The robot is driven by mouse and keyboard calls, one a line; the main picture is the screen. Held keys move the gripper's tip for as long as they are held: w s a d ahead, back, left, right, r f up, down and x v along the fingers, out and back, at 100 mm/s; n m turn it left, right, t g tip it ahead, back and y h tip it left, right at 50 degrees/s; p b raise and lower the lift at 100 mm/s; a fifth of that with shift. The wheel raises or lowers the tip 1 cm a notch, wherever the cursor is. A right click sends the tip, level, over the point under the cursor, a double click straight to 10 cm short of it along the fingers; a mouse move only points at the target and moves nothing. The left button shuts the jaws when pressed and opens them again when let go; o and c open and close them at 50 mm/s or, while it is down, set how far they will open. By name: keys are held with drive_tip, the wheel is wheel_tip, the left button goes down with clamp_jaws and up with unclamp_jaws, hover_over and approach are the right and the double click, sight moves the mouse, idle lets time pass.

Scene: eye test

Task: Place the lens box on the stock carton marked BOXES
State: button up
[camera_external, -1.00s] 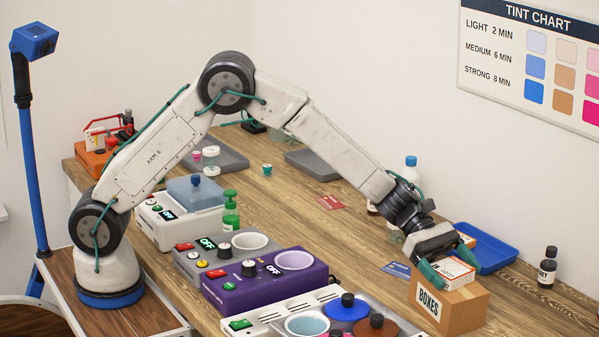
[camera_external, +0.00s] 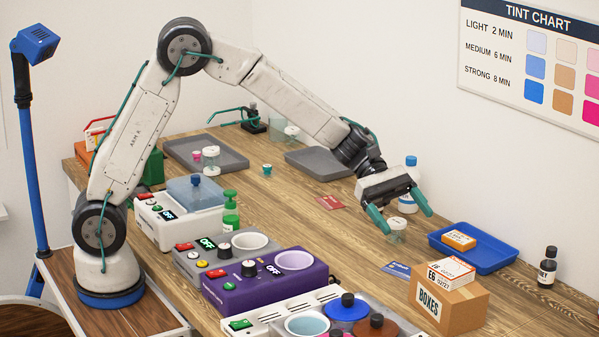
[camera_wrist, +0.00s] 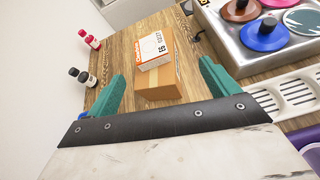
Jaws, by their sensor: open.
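The lens box (camera_external: 450,272), white with an orange edge and the mark E6, lies flat on top of the brown carton marked BOXES (camera_external: 463,310). In the wrist view the lens box (camera_wrist: 152,50) also rests on the carton (camera_wrist: 160,86), beyond the fingers. My gripper (camera_external: 407,222) is open and empty, up and to the left of the carton and apart from the lens box. Its two green fingers also show in the wrist view (camera_wrist: 163,92), spread wide with nothing held between them.
A blue tray (camera_external: 500,262) holding a small orange box (camera_external: 459,240) stands behind the carton. A dark bottle (camera_external: 547,267) stands at right. A clear jar (camera_external: 397,228) stands below my gripper, and a blue-capped bottle (camera_external: 409,192) behind it. Tint machines line the front.

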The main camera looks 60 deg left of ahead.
drive_tip(key=s+a+r+m+y, duration=0.2)
drive_tip(key=s+a+r+m, duration=0.15)
drive_tip(key=s+a, duration=0.45)
drive_tip(key=s+a+r+m+y, duration=0.25)
drive_tip(key=s+a+m, duration=0.3)
drive_tip(key=a, duration=0.35)
drive_tip(key=s+a+f+m+t+y, duration=0.1)
drive_tip(key=s+a+m+y, duration=0.6)
drive_tip(key=s+a, duration=1.3)
drive_tip(key=a+f+y, duration=0.1)
drive_tip(key=a, duration=0.2)
drive_tip(key=shift+f+t, duration=0.3)
drive_tip(key=shift+s, duration=0.1)
